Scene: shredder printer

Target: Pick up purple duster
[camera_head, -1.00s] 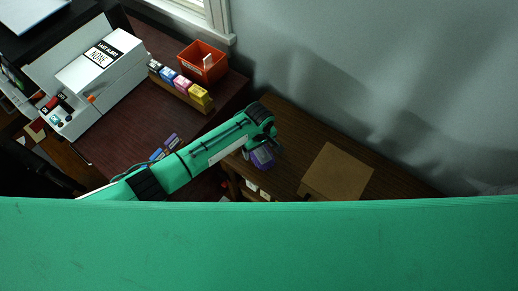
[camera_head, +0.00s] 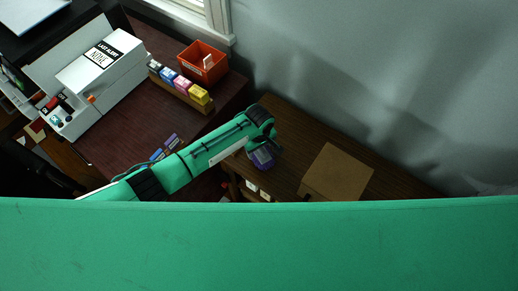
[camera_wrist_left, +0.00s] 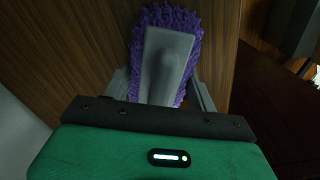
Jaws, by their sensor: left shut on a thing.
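The purple duster (camera_head: 262,157) is on the brown wooden surface to the right of the dark desk, below the end of my left arm in the head view. In the left wrist view the duster (camera_wrist_left: 190,75) shows a purple fluffy fringe around a grey back with a handle. My left gripper (camera_wrist_left: 160,88) has one finger on each side of the duster and is shut on it. In the head view my left gripper (camera_head: 268,146) is partly hidden by its own wrist. Whether the duster touches the surface cannot be told. My right gripper is not in view.
A cardboard box (camera_head: 338,174) stands to the right of the duster on the wooden surface (camera_head: 290,130). On the dark desk stand an orange-red bin (camera_head: 203,66), a row of coloured cartridges (camera_head: 184,86) and a white machine (camera_head: 100,75). A grey wall runs behind.

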